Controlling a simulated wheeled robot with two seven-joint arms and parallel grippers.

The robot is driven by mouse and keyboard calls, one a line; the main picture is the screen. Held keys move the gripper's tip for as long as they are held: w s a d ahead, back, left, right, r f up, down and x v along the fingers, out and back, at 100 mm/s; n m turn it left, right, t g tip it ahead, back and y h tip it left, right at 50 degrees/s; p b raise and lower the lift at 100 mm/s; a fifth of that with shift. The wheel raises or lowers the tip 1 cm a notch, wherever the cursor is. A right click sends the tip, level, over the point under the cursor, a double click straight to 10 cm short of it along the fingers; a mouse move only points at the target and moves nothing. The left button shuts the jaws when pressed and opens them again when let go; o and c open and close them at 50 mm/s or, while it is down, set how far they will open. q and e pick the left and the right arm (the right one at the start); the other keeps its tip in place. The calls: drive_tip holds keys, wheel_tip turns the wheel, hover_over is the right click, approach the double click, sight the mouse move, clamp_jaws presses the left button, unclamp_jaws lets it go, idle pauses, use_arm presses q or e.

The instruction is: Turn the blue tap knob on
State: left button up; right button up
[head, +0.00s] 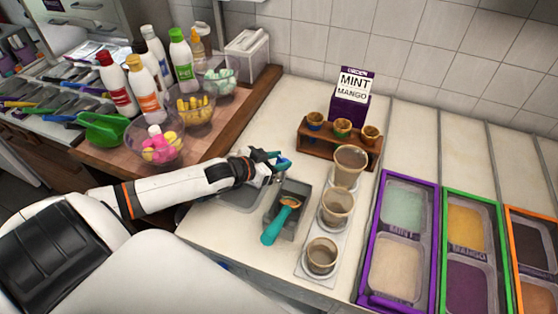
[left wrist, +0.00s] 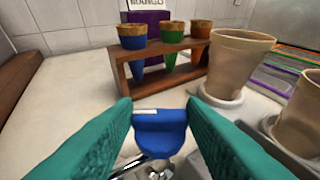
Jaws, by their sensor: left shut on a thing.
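The blue tap knob (left wrist: 160,132) sits between the green fingers of my left gripper (left wrist: 160,118) in the left wrist view, above the metal tap (left wrist: 155,168). In the head view my left gripper (head: 276,162) reaches the tap from the left, over the small sink (head: 242,197). It is shut on the knob, which the fingers partly hide in the head view. My right gripper is not in view.
A wooden cone rack (head: 340,142) stands behind the tap, with a mint and mango sign (head: 350,95) behind it. Several cups, one of them a near cup (head: 322,256), and a teal-handled scoop (head: 275,229) are to the right. Topping bowls and bottles stand left.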

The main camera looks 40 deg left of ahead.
use_arm(q)
drive_tip(key=shift+w+a+m+h+b, duration=0.1)
drive_tip(key=shift+a+m+h+b, duration=0.1)
drive_tip(key=shift+m+h, duration=0.25)
drive_tip(key=shift+w+a+m+h+b, duration=0.1)
drive_tip(key=shift+m+h+b, duration=0.1)
drive_tip(key=shift+m+h, duration=0.25)
drive_tip(key=shift+w+r+m+g+h, duration=0.1)
drive_tip(key=shift+r+m+g+h, duration=0.1)
drive_tip(key=shift+m+g+h, duration=0.45)
drive_tip(key=shift+w+a+m+g+h+p, duration=0.1)
drive_tip(key=shift+m+g+h+p, duration=0.3)
drive_tip(key=shift+m+g+h, duration=0.35)
drive_tip(key=shift+w+a+m+g+h+p, duration=0.1)
drive_tip(key=shift+m+g+h+p, duration=0.35)
drive_tip(key=shift+m+h, duration=0.35)
drive_tip(key=shift+m+g+h, duration=0.3)
drive_tip(key=shift+m+g, duration=0.2)
drive_tip(key=shift+g, duration=0.05)
drive_tip(key=shift+f+m+g, duration=0.15)
drive_tip(key=shift+m+g, duration=0.25)
drive_tip(key=m+g+h+b, duration=0.2)
drive_tip(key=shift+w+a+f+m+g+b, duration=0.1)
drive_tip(key=shift+w+f+m+g+b, duration=0.1)
drive_tip(key=shift+m+g+b, duration=0.15)
drive_tip(key=shift+r+m+g+b, duration=0.15)
drive_tip(key=shift+m+g+b, duration=0.35)
drive_tip(key=shift+m+g, duration=0.2)
